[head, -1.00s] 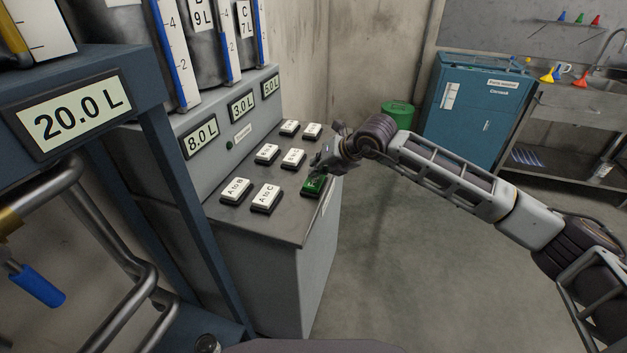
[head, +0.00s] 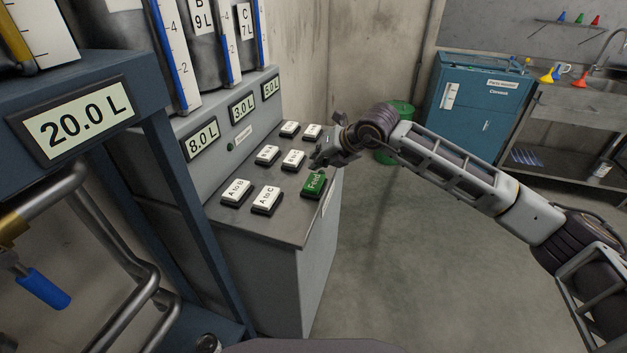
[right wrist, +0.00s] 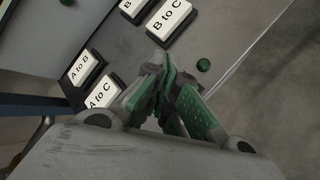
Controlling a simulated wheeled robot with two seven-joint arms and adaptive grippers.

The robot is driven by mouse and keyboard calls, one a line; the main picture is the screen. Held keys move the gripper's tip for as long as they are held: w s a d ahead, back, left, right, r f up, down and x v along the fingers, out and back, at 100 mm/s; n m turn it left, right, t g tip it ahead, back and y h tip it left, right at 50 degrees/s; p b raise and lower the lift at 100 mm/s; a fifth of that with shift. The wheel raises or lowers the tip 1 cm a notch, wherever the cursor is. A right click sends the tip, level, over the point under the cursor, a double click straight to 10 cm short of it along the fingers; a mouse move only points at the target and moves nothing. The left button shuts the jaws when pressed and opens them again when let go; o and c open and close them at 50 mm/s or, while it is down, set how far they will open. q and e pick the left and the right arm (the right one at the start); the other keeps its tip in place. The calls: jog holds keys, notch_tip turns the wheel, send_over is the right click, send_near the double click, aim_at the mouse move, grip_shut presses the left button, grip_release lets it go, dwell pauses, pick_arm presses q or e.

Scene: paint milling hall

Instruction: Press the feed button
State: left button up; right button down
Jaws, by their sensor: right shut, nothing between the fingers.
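My right gripper (head: 320,161) is shut and empty. It hangs just beyond the button's upper edge in the head view, apparently clear of it. In the right wrist view the closed fingertips (right wrist: 165,76) are over the console near the "B to C" button (right wrist: 171,17); I cannot make out the feed button there behind the fingers. My left gripper is not in view.
White transfer buttons, including "A to B" (head: 236,191) and "A to C" (head: 266,198), lie close by. Displays read 8.0 L (head: 201,139), 3.0 L, 5.0 L and 20.0 L (head: 80,122). A small green knob or lamp (right wrist: 203,64) is near the console edge. Open floor lies to the right.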

aim_at(317, 179)
jog(key=shift+r+p, duration=0.55)
jog(key=shift+r, duration=1)
